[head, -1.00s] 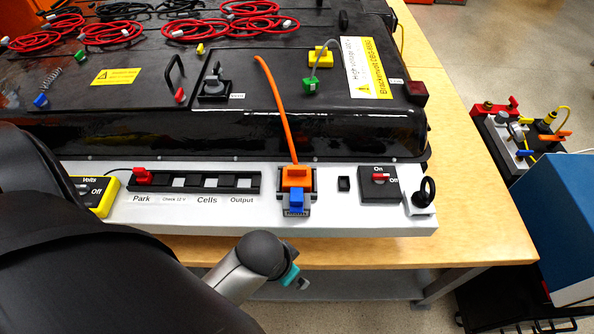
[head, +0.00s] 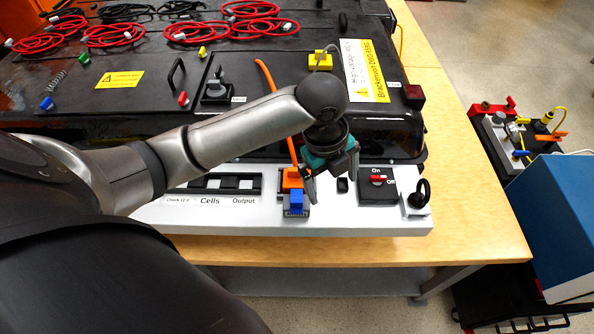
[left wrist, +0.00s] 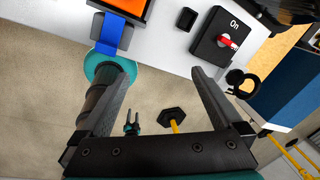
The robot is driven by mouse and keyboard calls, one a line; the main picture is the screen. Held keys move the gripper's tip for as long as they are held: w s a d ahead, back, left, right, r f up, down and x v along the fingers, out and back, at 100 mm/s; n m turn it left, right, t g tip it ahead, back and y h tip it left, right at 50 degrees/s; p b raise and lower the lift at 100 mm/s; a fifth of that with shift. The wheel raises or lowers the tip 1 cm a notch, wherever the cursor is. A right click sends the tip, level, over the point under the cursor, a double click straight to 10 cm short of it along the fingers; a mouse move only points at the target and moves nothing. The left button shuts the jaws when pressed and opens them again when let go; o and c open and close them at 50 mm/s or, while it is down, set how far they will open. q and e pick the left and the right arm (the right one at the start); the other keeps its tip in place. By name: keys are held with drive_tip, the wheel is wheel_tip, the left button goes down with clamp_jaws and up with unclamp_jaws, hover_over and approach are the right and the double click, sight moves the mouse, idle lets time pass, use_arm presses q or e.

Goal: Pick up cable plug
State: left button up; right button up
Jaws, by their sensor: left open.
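The cable plug appears to be the orange connector (head: 292,180) on the front ledge, with an orange cable (head: 267,80) running back from it over the black pack. A blue lever (head: 296,198) sits at its front, and a grey holder surrounds it. My left gripper (head: 332,182) is open and empty, just right of the plug, with one finger close beside it. In the left wrist view, the orange connector (left wrist: 133,8) is cut off by the top edge, and the blue lever (left wrist: 112,35) is beyond the left fingertip. My right gripper is not in view.
Right of the plug on the white ledge (head: 330,215) are a small black switch (head: 342,185), a red On/Off knob (head: 377,179) and a black ring (head: 422,192). A row of dark sockets (head: 215,185) lies left. Red cables (head: 115,33) lie on the pack.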

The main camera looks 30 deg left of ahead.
use_arm(q)
drive_tip(key=w+a+r+m+g+y, duration=0.1)
drive_tip(key=w+a+r+m, duration=0.4)
drive_tip(key=a+r, duration=0.4)
approach(297, 170)
drive_tip(key=shift+m, duration=0.4)
drive_tip(key=f, duration=0.1)
drive_tip(key=w+f, duration=0.1)
drive_tip(key=f, duration=0.3)
drive_tip(key=shift+w+f, duration=0.15)
drive_tip(key=shift+w, duration=0.1)
drive_tip(key=f, duration=0.2)
drive_tip(key=s+f, duration=0.1)
drive_tip(key=f, duration=0.1)
drive_tip(key=shift+f, duration=0.55)
drive_tip(key=shift+w, duration=0.1)
drive_tip(key=c, duration=1.4)
